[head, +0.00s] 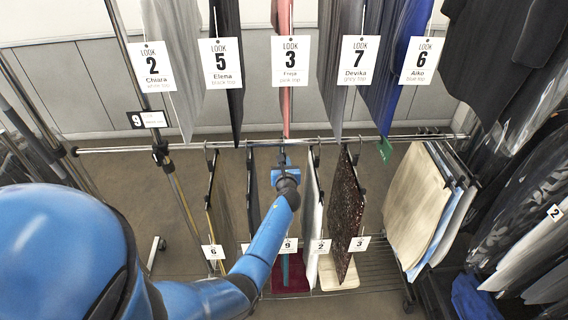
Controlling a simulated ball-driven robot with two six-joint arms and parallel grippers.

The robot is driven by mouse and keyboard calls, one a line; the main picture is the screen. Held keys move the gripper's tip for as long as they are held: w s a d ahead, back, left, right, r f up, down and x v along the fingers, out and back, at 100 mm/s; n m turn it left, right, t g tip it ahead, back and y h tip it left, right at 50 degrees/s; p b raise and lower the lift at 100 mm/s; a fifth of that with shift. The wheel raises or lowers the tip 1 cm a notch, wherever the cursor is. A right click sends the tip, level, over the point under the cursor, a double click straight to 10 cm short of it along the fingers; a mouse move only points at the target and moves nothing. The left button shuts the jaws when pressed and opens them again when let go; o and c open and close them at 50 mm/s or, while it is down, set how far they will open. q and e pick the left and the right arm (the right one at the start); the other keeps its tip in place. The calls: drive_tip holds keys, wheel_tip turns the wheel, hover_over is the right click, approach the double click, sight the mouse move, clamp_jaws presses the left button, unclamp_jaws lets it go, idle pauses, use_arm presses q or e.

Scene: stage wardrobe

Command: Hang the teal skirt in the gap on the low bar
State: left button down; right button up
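The low bar (110,149) runs across the middle of the head view, with several skirts hanging edge-on from it. My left arm reaches in from the lower left, and its gripper (283,158) is at the bar, between a dark skirt on its left and a pale skirt (312,200) on its right. A narrow teal strip (285,272), probably the teal skirt seen edge-on, shows below the forearm near a number 9 tag (289,245). The arm hides its upper part. The fingers are too small and covered to show whether they grip its hanger. My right gripper is out of view.
A dark sequined skirt (344,212) hangs right of the pale one. Bare bar separates it from beige garments (415,205), with a small green piece (385,151) at the bar there. Tops with LOOK cards (290,62) hang above. A wire shelf (375,268) lies below.

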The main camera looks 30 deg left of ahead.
use_arm(q)
drive_tip(key=shift+f+b, duration=0.9)
drive_tip(key=shift+f, duration=0.15)
drive_tip(key=shift+r, duration=0.1)
drive_tip(key=c, duration=1)
unclamp_jaws()
drive_tip(key=shift+s, duration=0.1)
drive_tip(key=shift+s+d+p, duration=0.3)
drive_tip(key=shift+s+d, duration=0.05)
drive_tip(key=shift+s, duration=0.05)
drive_tip(key=v, duration=0.9)
drive_tip(key=shift+s+d+r+p, duration=0.1)
drive_tip(key=shift+s+p, duration=0.2)
drive_tip(key=shift+p, duration=0.05)
